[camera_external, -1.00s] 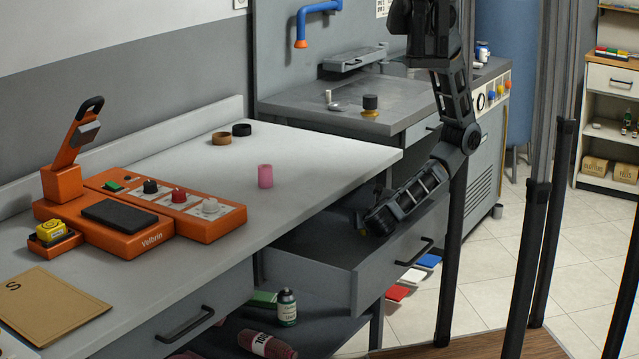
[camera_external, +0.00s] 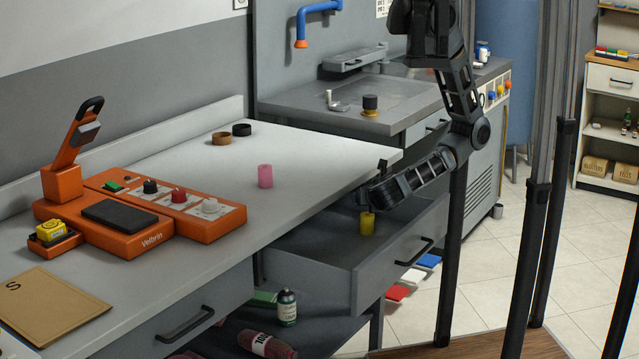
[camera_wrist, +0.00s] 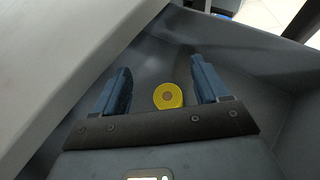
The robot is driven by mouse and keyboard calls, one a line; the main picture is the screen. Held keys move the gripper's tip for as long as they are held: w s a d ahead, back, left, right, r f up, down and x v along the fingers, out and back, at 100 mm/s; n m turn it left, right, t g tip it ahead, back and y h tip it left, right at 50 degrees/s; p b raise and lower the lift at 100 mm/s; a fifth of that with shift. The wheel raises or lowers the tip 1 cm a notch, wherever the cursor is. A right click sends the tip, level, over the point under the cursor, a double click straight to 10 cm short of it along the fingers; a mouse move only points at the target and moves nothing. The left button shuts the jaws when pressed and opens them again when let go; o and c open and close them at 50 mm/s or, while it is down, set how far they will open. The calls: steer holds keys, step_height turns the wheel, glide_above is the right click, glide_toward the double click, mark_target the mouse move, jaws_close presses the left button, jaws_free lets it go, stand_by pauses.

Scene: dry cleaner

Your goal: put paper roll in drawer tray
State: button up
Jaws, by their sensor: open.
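A yellow roll (camera_external: 367,223) stands upright in the open grey drawer (camera_external: 398,256) under the counter. My gripper (camera_external: 371,183) is open and empty above the roll, apart from it. In the wrist view the same yellow roll (camera_wrist: 168,96) shows end-on on the drawer floor, between my two spread fingers (camera_wrist: 160,92). A pink roll (camera_external: 265,176) stands on the white counter. I cannot tell from looks alone which of the two is the paper roll.
The counter (camera_external: 325,155) beside the drawer holds a brown ring (camera_external: 222,138), a black ring (camera_external: 242,129) and an orange machine (camera_external: 125,232). A shelf below holds a green bottle (camera_external: 287,307). The counter edge lies close to my gripper.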

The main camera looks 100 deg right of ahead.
mark_target(372, 215)
steer(key=shift+s+d+f+t+y, duration=0.1)
steer(key=shift+s+f+t+y, duration=0.15)
steer(key=shift+f+t+y, duration=0.25)
steer(key=shift+s+d+f+t+y, duration=0.1)
steer(key=shift+s+f+t+y, duration=0.15)
steer(key=shift+f+y, duration=0.45)
steer(key=m+y, duration=0.1)
steer(key=a+f+t+y, duration=0.1)
steer(key=shift+s+a+f+m+t+y, duration=0.2)
steer(key=shift+s+a+m+t+y, duration=0.1)
steer(key=shift+m+y, duration=0.1)
steer(key=a+m+t+y, duration=0.1)
steer(key=a+m+y, duration=0.1)
steer(key=shift+s+a+r+t+y, duration=0.2)
steer(key=shift+a+t+y, duration=0.15)
steer(key=shift+a+y, duration=0.05)
steer(key=a+r+m+t+y, duration=0.1)
steer(key=a+r+m+t, duration=0.1)
steer(key=r, duration=0.6)
steer(key=w+a+r+m+t+y, duration=0.1)
steer(key=a+r+m+t+y, duration=0.1)
steer(key=r+m+t, duration=0.3)
steer(key=a+r+m+t+y, duration=0.2)
steer(key=r+m, duration=0.4)
steer(key=r, duration=0.5)
steer(key=shift+w+a+t, duration=0.2)
steer(key=shift+a+t, duration=0.2)
steer(key=shift+t, duration=0.4)
